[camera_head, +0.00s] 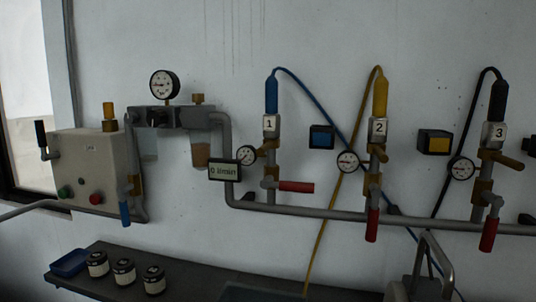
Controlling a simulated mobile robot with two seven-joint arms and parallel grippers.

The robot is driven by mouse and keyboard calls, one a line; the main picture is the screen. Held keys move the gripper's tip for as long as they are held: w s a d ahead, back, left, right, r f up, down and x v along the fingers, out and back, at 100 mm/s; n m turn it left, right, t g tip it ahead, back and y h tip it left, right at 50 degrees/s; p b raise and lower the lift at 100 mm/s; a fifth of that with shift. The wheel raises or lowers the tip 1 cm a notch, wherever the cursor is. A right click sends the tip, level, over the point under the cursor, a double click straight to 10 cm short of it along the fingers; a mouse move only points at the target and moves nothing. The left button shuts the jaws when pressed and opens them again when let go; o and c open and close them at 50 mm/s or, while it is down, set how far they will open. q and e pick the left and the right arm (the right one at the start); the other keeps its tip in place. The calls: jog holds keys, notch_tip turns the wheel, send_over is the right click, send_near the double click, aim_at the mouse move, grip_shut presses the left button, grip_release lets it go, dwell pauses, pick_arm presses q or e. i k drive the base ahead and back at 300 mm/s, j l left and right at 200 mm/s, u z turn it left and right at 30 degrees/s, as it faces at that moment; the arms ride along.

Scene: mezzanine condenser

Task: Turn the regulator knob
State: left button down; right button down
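A wall-mounted air unit (170,117) stands left of centre, with a round dial gauge (164,85) on top. A short brass-coloured knob (198,98) sits on its right part, above a bowl with brownish contents (201,154). I cannot tell for certain which of the two is the regulator knob. A small display (223,170) below the unit reads "0 l/min". Neither of my grippers is in view.
A grey pipe (330,213) runs right past stations 1, 2 and 3. Station 1's red lever (296,187) is horizontal; levers 2 (372,225) and 3 (489,235) hang down.

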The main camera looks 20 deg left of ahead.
aim_at(155, 118)
jog(key=u, duration=1.3)
